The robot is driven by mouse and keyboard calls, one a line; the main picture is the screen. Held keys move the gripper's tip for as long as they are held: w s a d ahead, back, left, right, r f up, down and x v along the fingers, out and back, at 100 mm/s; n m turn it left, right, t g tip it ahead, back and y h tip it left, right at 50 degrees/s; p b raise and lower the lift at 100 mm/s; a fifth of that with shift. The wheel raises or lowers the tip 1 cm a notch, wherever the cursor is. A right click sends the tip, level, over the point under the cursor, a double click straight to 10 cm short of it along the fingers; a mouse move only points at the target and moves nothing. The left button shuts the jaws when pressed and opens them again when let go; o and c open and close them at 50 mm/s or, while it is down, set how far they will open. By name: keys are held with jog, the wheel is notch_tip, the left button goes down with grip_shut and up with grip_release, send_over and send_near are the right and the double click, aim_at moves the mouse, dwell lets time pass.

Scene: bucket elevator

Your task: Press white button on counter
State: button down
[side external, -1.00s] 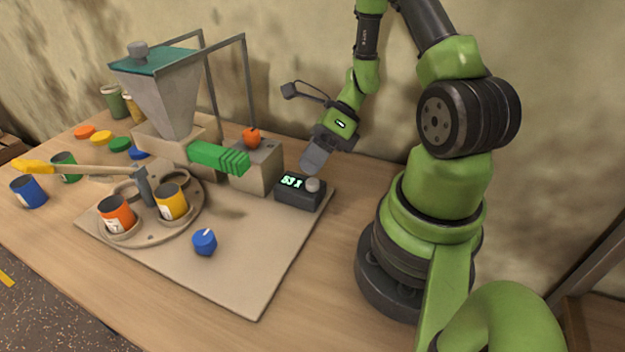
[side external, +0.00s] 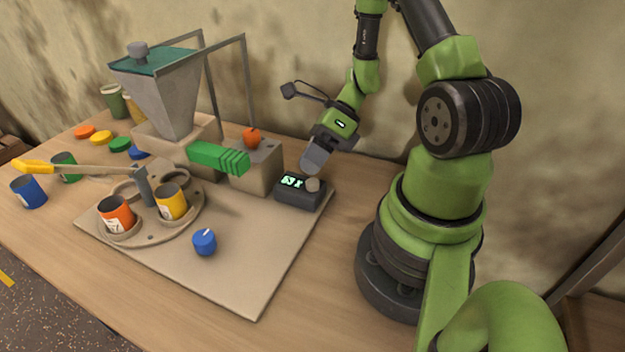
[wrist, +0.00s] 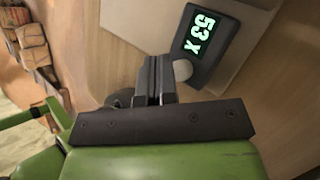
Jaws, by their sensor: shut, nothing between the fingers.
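The white button (side external: 312,184) is a small round knob on top of the dark counter box (side external: 293,194), which has a lit green display. In the wrist view the button (wrist: 182,70) sits beside the display on the counter (wrist: 206,42), which reads "53 x". My gripper (side external: 312,166) is shut and empty, its fingertips just above and behind the button in the side view. In the wrist view the gripper fingers (wrist: 155,68) lie just left of the button. I cannot tell whether they touch it.
A hopper machine (side external: 165,90) with a green handle (side external: 217,158) stands left of the counter. A round tray (side external: 150,232) holds orange and yellow cans. A blue knob-like piece (side external: 204,241) lies on the board (side external: 250,285). The board's right side is clear.

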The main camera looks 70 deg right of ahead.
aim_at(311, 179)
jog(key=shift+f, duration=0.1)
dwell(0.3)
jog(key=shift+f, duration=0.35)
jog(key=shift+f, duration=0.5)
dwell(0.7)
jog(key=shift+r, duration=0.95)
jog(key=shift+r, duration=2.5)
